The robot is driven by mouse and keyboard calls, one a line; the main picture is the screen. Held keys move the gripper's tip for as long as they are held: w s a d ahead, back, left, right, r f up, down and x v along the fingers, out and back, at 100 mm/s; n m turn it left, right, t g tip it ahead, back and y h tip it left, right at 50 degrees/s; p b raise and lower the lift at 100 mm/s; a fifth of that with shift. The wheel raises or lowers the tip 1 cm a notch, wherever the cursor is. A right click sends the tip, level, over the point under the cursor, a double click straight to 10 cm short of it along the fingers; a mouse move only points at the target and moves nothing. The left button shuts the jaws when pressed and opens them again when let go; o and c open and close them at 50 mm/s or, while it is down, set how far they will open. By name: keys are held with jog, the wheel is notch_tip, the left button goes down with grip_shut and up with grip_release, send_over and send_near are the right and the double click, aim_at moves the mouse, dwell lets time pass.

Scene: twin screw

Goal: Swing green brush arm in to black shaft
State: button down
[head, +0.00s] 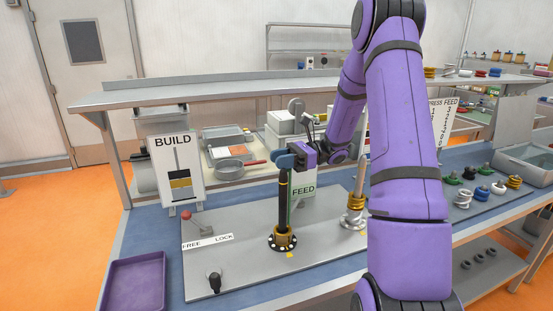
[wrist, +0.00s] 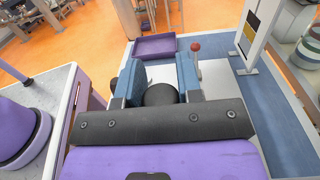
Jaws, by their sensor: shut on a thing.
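The black shaft (head: 283,210) stands upright on the grey board, with gold and black pieces around its foot (head: 282,240). My gripper (head: 284,161) is at the top of this shaft, its blue fingers level with the shaft's upper end. In the wrist view the fingers are shut on a dark round piece (wrist: 161,95); I cannot tell whether it is the shaft's own top. A thin green strip (head: 291,207) shows close along the right side of the shaft. It may be the green brush arm; whether it touches the shaft is unclear.
A red-knobbed lever (head: 186,216) stands by the FREE LOCK label, with a black knob (head: 214,280) in front. A second post (head: 358,190) with silver and gold coils stands right. A BUILD sign (head: 174,165) stands behind and a purple tray (head: 135,285) lies left. Several coloured parts (head: 483,193) sit far right.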

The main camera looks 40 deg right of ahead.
jog(key=shift+s+d+n+g, duration=0.3)
jog(key=shift+s+n+g, duration=0.1)
jog(key=shift+g, duration=0.2)
jog(key=c, duration=0.8)
grip_release()
